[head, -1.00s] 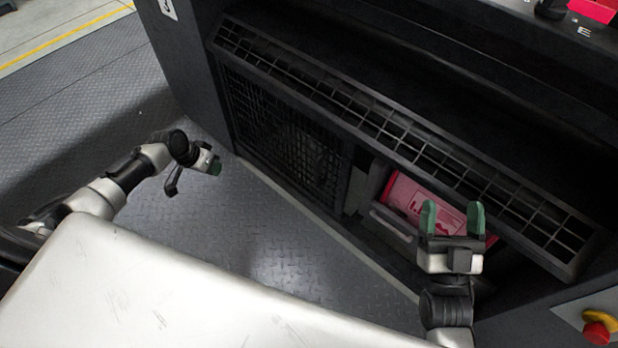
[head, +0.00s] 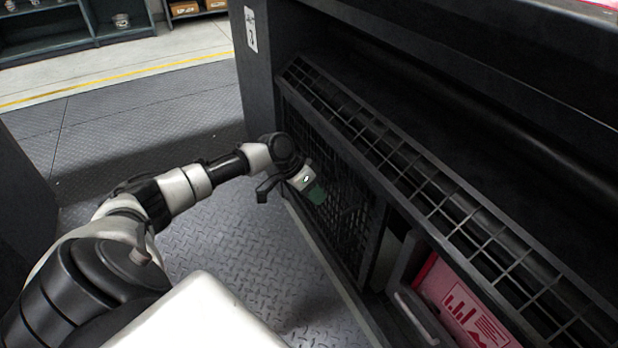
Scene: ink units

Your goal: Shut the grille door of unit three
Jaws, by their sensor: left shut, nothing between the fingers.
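The unit (head: 262,75) is a dark cabinet with a white label (head: 250,28) on its end post; the label's mark looks like a 3. A long framed grille door (head: 440,215) runs slantwise along its front and stands out from the body, with a dark hollow above and behind it. A finer dark mesh panel (head: 350,215) lies below it. My right gripper is out of view.
An open bay below the grille holds a pink-red box (head: 462,305) behind a grey handle (head: 415,312). The ribbed metal floor (head: 220,250) left of the unit is clear. Shelves (head: 75,30) stand far back beyond a yellow line.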

